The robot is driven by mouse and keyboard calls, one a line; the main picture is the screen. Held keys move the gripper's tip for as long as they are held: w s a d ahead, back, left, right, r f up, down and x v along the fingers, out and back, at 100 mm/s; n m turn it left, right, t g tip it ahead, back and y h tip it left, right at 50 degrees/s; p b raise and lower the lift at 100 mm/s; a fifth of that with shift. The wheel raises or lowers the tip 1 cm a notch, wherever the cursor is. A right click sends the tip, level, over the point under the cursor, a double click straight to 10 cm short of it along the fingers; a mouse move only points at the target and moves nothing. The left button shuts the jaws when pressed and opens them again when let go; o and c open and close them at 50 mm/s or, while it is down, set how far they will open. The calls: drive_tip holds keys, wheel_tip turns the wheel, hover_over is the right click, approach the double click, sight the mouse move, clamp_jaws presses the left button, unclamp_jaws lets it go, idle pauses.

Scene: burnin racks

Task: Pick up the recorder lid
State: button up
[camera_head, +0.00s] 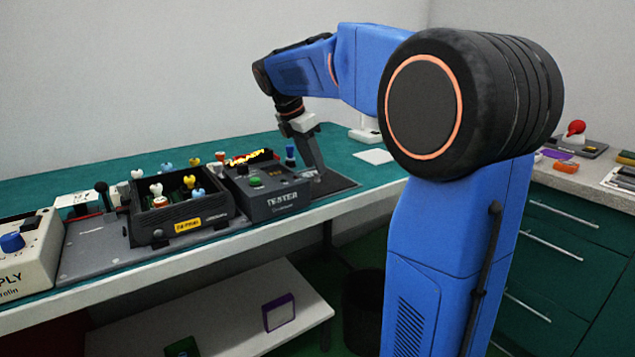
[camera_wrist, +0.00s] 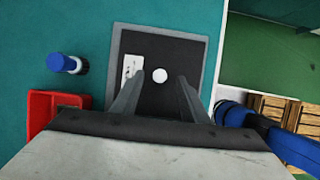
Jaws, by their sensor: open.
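A flat black square plate (camera_wrist: 180,55) with a white round spot and a small white piece with dark dots lies on a grey mat on the bench. I cannot tell for certain whether this plate is the recorder lid. In the head view, the dark mat (camera_head: 340,186) lies right of the tester, partly behind my gripper (camera_head: 317,170). My gripper (camera_wrist: 160,88) points down over the plate, its fingers apart on either side of the white round spot. Whether the fingertips touch the plate is unclear.
The grey tester box (camera_head: 275,200) stands close left of my gripper. A blue-capped object (camera_wrist: 67,63) and a red open container (camera_wrist: 40,108) are left of the plate. A black tray (camera_head: 180,225) with several coloured pieces stands farther left. The bench's front edge is near.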

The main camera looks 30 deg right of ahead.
drive_tip(key=shift+x, duration=1.1)
clamp_jaws()
